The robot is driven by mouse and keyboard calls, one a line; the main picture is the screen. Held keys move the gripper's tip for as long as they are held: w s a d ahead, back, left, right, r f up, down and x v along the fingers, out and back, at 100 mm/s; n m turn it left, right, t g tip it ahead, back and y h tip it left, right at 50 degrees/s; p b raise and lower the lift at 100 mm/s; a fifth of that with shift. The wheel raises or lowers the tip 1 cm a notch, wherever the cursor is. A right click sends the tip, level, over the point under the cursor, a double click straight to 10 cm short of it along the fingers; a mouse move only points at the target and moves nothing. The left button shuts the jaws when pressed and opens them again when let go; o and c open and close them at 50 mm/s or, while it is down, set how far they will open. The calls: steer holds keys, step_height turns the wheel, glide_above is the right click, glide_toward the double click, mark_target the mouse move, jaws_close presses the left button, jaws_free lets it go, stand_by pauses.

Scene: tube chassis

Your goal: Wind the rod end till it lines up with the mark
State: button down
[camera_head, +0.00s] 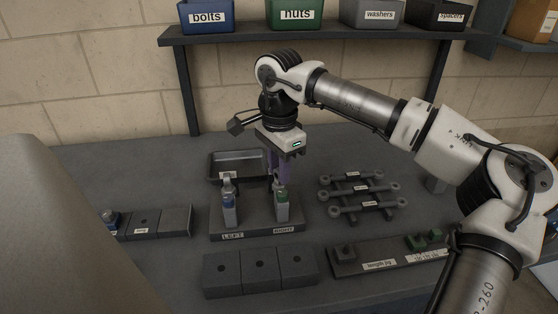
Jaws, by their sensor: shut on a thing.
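A dark base block (258,228) stands on the bench and carries labels LEFT and RIGHT. On its left side a grey upright post with a blue part (228,193) stands free of my gripper. On its right side stands a similar post with a green part (282,198), the right rod end. My gripper (279,182) points down over the right post, with its fingers shut around the top of that rod end. The fingertips are small here, and the alignment mark is too small to make out.
A dark tray (213,172) lies behind the base. Several linked rods (360,194) lie to the right. Three dark blocks (259,271) sit in front, beside a length jig (380,262). Labelled bins, such as nuts (295,15), stand on the shelf above.

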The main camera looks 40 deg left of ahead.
stand_by(0.3)
steer(key=n+p, duration=0.1)
steer(key=n, duration=0.3)
steer(key=shift+p, duration=0.4)
steer(key=shift+f+n, duration=0.1)
steer(key=shift+n, duration=0.5)
steer(key=n+p, duration=0.1)
steer(key=n, duration=0.1)
steer(key=shift+n, duration=0.3)
steer(key=n, duration=0.2)
steer(key=shift+n, duration=0.3)
